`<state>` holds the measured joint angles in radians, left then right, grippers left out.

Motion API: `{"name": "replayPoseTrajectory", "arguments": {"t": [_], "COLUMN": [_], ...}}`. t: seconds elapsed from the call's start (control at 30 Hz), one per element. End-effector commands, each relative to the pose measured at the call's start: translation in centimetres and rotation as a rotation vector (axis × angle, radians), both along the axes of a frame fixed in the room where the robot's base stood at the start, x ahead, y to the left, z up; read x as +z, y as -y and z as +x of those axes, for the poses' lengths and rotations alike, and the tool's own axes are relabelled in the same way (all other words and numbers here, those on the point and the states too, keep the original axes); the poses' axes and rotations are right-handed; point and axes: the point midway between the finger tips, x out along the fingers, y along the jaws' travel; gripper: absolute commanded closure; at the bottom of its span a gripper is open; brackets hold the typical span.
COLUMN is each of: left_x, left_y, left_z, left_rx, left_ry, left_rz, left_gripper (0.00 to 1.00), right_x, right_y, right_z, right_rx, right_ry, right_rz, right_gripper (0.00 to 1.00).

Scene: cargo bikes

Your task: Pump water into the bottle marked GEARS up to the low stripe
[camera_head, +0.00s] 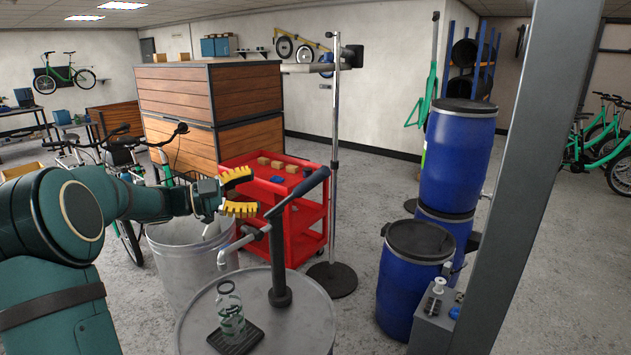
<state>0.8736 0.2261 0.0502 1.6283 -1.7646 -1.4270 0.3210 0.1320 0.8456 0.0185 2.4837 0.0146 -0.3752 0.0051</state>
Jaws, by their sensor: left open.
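A clear bottle (230,312) with green markings stands upright on a black drip tray (247,340) on top of a grey drum. Its lettering and stripe are too small to read, and I cannot tell any water level. A dark hand pump (279,268) rises from the drum beside it. The pump's grey spout (236,244) points down above the bottle. Its lever (300,192) slants up to the right. My left gripper (243,193), with yellow finger pads, is open and empty, left of the lever and above the spout. My right gripper is not in view.
The grey drum (305,325) fills the front middle. A metal bin (190,262) stands behind it at left, and a red cart (306,235) behind the pump. A stand (333,277) rises near the cart. Blue barrels (405,290) and a grey post (530,160) are at right.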

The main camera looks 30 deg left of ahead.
Motion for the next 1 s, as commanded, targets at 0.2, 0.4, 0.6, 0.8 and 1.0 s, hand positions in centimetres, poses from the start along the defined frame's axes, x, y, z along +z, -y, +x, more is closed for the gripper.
{"name": "replayPoseTrajectory", "arguments": {"t": [0.2, 0.4, 0.6, 0.8, 1.0], "left_x": [0.1, 0.1, 0.1, 0.1, 0.1], "left_y": [1.1, 3.6, 6.1, 7.9, 8.7], "left_z": [1.2, 4.1, 7.1, 9.3, 10.3], "left_rx": [-0.009, -0.010, -0.008, -0.007, -0.005], "left_ry": [-0.001, -0.001, 0.000, 0.000, -0.001], "left_rz": [0.009, 0.008, 0.007, 0.008, 0.008], "left_gripper": [0.41, 0.41, 0.41, 0.41, 0.41], "right_x": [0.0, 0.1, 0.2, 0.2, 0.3], "right_y": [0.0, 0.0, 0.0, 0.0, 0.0], "right_z": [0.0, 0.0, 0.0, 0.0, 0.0], "right_rx": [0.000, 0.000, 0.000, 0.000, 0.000], "right_ry": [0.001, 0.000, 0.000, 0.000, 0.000], "right_rz": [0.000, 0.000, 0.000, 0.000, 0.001], "right_gripper": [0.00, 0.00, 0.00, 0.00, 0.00]}}
